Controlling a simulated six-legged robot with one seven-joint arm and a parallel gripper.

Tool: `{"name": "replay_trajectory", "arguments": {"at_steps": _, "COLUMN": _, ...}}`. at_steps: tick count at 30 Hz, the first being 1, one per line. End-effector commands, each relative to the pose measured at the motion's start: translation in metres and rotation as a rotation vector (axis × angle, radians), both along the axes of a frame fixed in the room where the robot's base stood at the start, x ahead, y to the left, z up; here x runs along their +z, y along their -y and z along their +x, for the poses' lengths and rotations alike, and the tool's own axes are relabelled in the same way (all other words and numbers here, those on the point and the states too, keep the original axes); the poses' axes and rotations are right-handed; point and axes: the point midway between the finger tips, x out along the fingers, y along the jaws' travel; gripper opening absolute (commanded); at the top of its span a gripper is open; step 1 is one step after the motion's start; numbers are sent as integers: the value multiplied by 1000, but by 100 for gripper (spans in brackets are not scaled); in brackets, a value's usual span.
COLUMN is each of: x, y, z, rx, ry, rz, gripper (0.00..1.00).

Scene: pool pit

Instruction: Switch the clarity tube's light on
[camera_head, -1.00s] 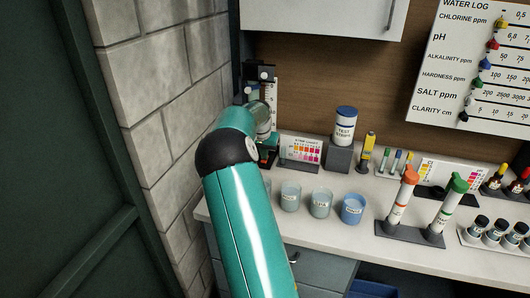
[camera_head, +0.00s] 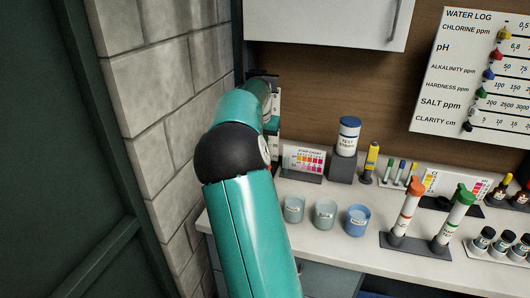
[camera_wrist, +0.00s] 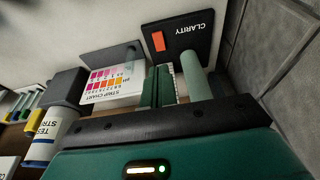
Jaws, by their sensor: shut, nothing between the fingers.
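The clarity tube stands in the back left corner of the counter. In the wrist view, its black base (camera_wrist: 190,32) is lettered CLARITY and carries an orange-red switch (camera_wrist: 158,41). The pale green tube (camera_wrist: 196,78) rises from the base. My gripper (camera_wrist: 161,70) is shut and empty beside the tube, its fingertips pointing toward the base near the switch. A gap or contact with the switch cannot be told. In the head view, my arm hides the gripper, the switch and most of the tube; a strip of its scale (camera_head: 276,102) shows. Whether the light is lit cannot be told.
The strip chart stand (camera_wrist: 112,88) is close beside the fingers; it also shows in the head view (camera_head: 303,163). A test strip bottle (camera_head: 347,137) stands on a grey block. Several cups (camera_head: 325,212) line the front. A block wall (camera_head: 165,120) is close at left.

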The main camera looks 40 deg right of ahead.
Motion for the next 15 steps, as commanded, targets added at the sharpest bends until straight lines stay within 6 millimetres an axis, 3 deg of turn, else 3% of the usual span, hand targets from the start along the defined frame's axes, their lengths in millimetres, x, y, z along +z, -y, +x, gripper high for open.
{"name": "replay_trajectory", "arguments": {"at_steps": 5, "x": 17, "y": -5, "z": -4, "rx": 0, "ry": 1, "rz": 0, "gripper": 0}}
{"name": "replay_trajectory", "arguments": {"at_steps": 15, "x": 19, "y": -5, "z": -4, "rx": -1, "ry": 1, "rz": -2, "gripper": 0}}
